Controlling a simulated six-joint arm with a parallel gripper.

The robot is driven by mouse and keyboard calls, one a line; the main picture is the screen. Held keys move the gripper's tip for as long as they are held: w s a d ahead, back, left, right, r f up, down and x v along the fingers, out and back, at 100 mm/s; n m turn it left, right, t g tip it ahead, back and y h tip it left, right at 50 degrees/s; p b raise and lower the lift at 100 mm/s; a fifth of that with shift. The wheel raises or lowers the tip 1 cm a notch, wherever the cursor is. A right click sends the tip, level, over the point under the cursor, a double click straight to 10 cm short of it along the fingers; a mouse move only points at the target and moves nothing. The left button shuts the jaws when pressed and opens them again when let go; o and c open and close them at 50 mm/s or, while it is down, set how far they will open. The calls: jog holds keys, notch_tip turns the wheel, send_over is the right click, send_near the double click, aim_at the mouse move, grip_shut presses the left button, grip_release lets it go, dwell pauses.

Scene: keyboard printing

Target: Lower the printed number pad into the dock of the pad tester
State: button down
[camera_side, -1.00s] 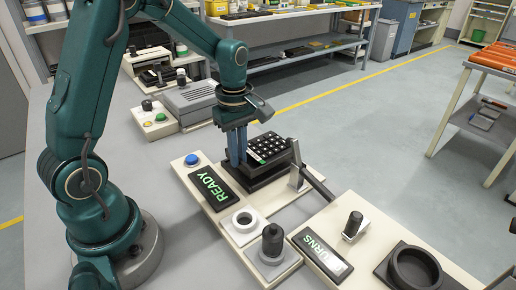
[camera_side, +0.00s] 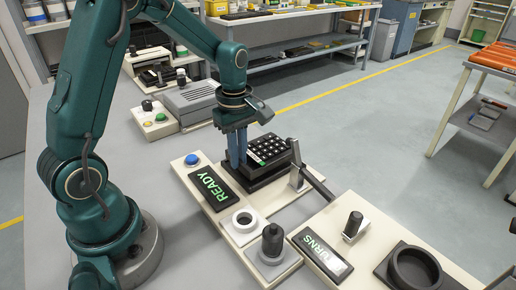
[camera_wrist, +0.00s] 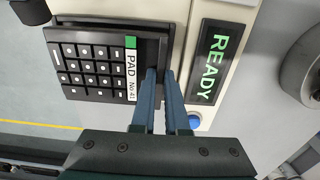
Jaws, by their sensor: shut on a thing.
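The number pad (camera_side: 267,149) is dark with rows of black keys, a white label reading PAD and a green strip. It also shows in the wrist view (camera_wrist: 88,72). My gripper (camera_side: 238,161) is shut on the pad's edge at the label end; its blue fingers (camera_wrist: 164,78) show beside the label. The black dock (camera_side: 265,180) of the pad tester lies directly under the pad, mostly covered by it. I cannot tell whether the pad touches the dock floor. The tester's display (camera_side: 212,188) glows green with READY.
A grey lever post (camera_side: 296,178) stands close to the right of the dock. A blue button (camera_side: 191,159), a white ring (camera_side: 244,221) and a dark knob (camera_side: 272,240) are nearby. A second tester with a black round cup (camera_side: 414,267) lies at the lower right.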

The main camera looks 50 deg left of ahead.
jog(key=shift+f, duration=0.75)
dwell(0.8)
jog(key=c, duration=0.8)
grip_release()
jog(key=shift+c, duration=0.2)
jog(key=shift+r, duration=0.1)
jog(key=shift+r, duration=3.45)
